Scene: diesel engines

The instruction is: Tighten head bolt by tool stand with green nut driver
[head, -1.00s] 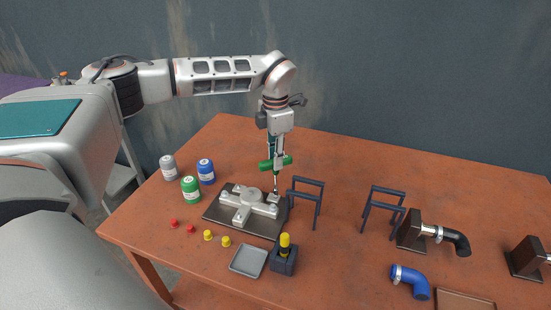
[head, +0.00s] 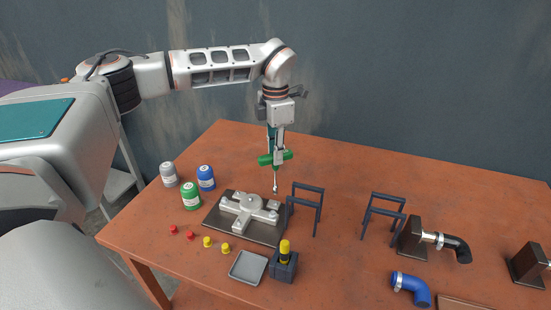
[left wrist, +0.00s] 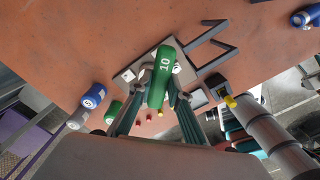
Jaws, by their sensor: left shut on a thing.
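My left gripper (head: 277,153) is shut on the green nut driver (head: 267,160), which hangs upright with its shaft down. The driver's tip is just above the far right end of the grey metal engine head (head: 243,214), and a small gap seems to show. In the left wrist view the driver's green handle (left wrist: 160,78), marked 10, lies between my fingers (left wrist: 154,98). The head lies on a dark plate (head: 219,225). A dark tool stand frame (head: 307,188) stands just right of the plate. My right gripper is out of view.
A second dark frame (head: 385,210) stands farther right. A dark block (head: 284,267) holds a yellow-handled tool (head: 285,249), beside a grey tray (head: 248,268). A blue pipe elbow (head: 412,290) lies front right.

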